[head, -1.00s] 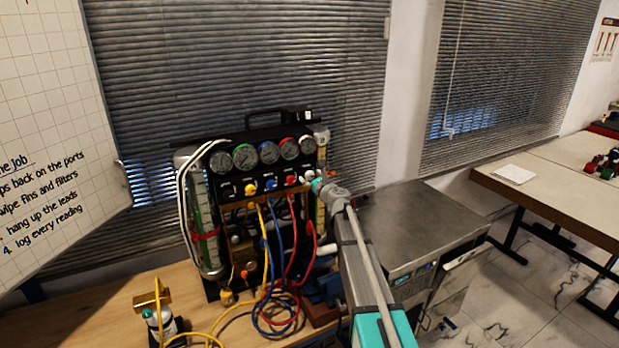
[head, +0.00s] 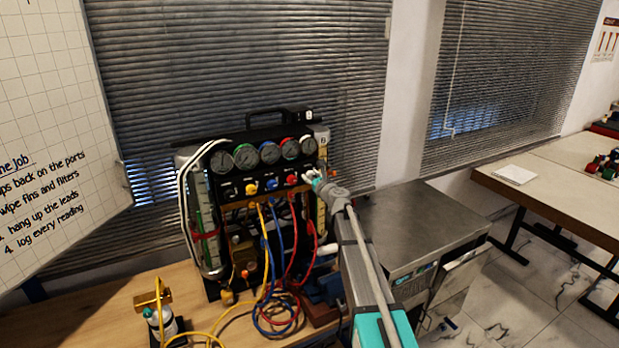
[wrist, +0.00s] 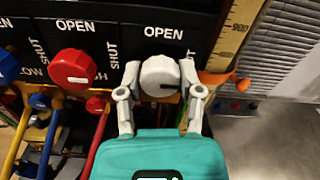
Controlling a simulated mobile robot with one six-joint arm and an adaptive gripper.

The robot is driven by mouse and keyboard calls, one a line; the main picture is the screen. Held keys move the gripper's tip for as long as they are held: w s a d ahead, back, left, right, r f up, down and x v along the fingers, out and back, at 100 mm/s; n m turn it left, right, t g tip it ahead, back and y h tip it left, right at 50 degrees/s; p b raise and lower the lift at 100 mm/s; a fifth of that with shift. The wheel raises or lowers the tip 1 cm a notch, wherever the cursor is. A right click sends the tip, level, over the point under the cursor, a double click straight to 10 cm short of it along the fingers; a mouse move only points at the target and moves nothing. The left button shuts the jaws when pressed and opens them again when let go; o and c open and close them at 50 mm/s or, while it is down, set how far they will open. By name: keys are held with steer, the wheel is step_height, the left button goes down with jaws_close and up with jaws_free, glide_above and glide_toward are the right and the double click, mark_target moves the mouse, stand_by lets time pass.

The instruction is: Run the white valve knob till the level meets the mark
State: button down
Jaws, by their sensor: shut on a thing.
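The white valve knob (wrist: 160,77) sits between the two fingers of my gripper (wrist: 160,84) in the wrist view, under an OPEN label with SHUT beside it. My gripper is shut on this knob. In the head view my gripper (head: 314,177) is at the right end of the rig's row of knobs, and it largely hides the white knob. A yellow level scale (wrist: 238,32) stands right of the knob, with an orange pointer (wrist: 224,79) near its lower part in the wrist view. I cannot make out the liquid level against the mark.
A red knob (wrist: 72,69) is left of the white one. Blue and yellow knobs are further left. Several gauges (head: 269,153) line the rig's top. Yellow, blue and red hoses (head: 289,265) hang in front. A steel cabinet (head: 415,222) stands to the right.

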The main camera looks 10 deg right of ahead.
steer(key=shift+n, duration=0.5)
steer(key=n, duration=0.7)
steer(key=shift+n, duration=0.4)
steer(key=n, duration=0.4)
steer(key=shift+s+n, duration=0.1)
steer(key=shift+n, duration=2.5)
steer(key=shift+c, duration=1.3)
jaws_free()
